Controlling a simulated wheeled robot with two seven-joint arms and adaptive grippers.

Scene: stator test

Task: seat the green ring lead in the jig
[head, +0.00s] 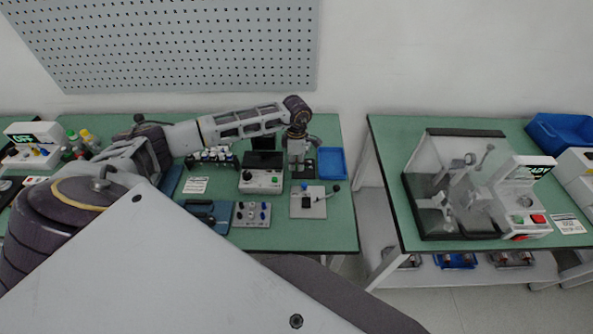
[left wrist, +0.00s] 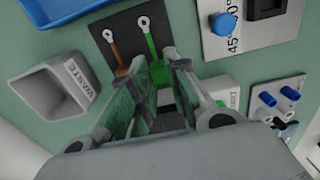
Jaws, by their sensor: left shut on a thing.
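The green ring lead (left wrist: 149,44) lies over a black mat in the left wrist view, its metal ring end pointing away from my gripper. My left gripper (left wrist: 155,82) is shut on the lead's green lower part, just at the mat. In the head view the gripper (head: 297,150) points down at the black mat (head: 303,171) on the green table. A grey plate marked 45° (left wrist: 225,45), with a blue knob and a black block, stands beside the mat; I cannot tell for sure that it is the jig. It also shows in the head view (head: 300,209). My right gripper is not in view.
An orange-brown ring lead (left wrist: 114,50) lies close beside the green one. A grey waste bin (left wrist: 48,101) and a blue tray (head: 331,163) flank the mat. A control box (head: 262,181) and a post plate (head: 252,214) stand nearby. A clear-covered tester (head: 470,185) is on the right table.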

